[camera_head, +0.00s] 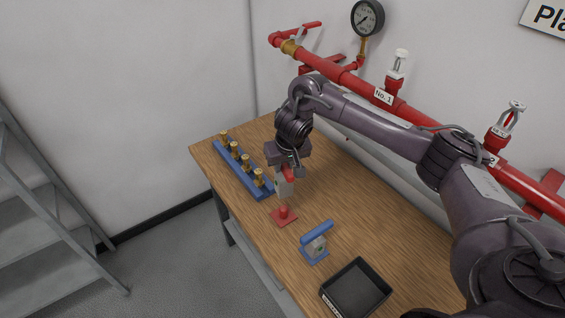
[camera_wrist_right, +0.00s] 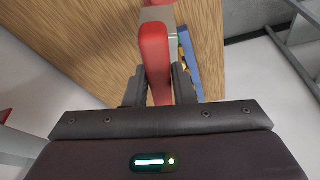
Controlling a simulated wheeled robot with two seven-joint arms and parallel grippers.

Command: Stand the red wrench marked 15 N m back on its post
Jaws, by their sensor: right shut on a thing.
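The red wrench (camera_head: 289,174) has a red handle and a grey block at its lower end; its marking cannot be read. My right gripper (camera_head: 290,163) is shut on the handle and holds it above the table. In the right wrist view the red handle (camera_wrist_right: 155,60) lies between the two dark fingers. The short red post on its square red base (camera_head: 284,215) stands on the table just below the wrench. The grey block looks slightly above the post, but I cannot tell whether they touch. My left gripper is not in view.
A blue wrench (camera_head: 317,232) sits on a blue base nearer the front. A blue rack (camera_head: 232,170) with several brass fittings runs along the table's left edge. Red pipe (camera_head: 352,82) with sprinkler heads runs along the wall.

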